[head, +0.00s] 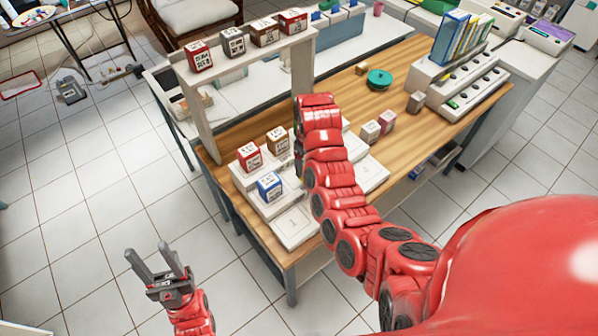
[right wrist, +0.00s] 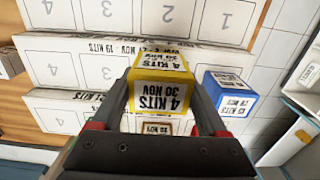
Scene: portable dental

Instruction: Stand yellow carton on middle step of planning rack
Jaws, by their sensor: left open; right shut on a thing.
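The yellow carton (right wrist: 163,85) is between the fingers of my right gripper (right wrist: 160,98), which is shut on it. The carton is over the white stepped planning rack (right wrist: 85,72), whose numbered pads show upside down in the right wrist view. In the head view the rack (head: 262,212) stands on the wooden bench; my right arm covers part of it and hides the right gripper and the yellow carton. I cannot tell whether the carton touches a step. My left gripper (head: 158,254) is open and empty, over the floor left of the bench.
A blue carton (head: 269,186) stands on the rack, with a red carton (head: 249,156) and a brown carton (head: 277,138) behind it. A raised shelf (head: 240,69) with several cartons spans the back.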

